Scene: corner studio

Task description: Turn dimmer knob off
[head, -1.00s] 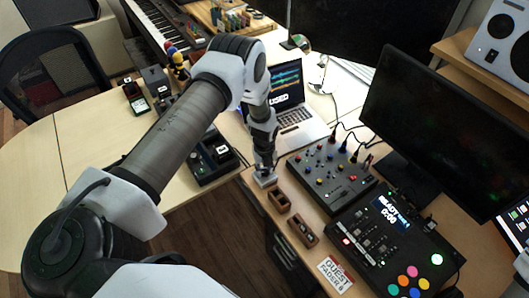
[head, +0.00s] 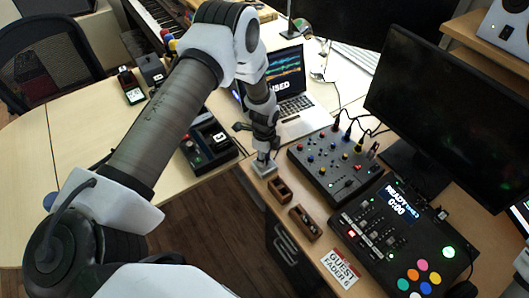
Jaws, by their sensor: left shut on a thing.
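My left gripper (head: 263,157) points down at the desk's near edge, left of the black mixer. It is shut on what appears to be the dimmer knob, on top of a small grey box (head: 264,169). The fingers hide the knob, so its shape and turned position cannot be seen. My right gripper is not in view; only a pale piece of my right arm shows at the right edge.
A black mixer with coloured knobs (head: 334,165) and a lit console (head: 402,240) stand to the right. An open laptop (head: 303,105) is behind the gripper.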

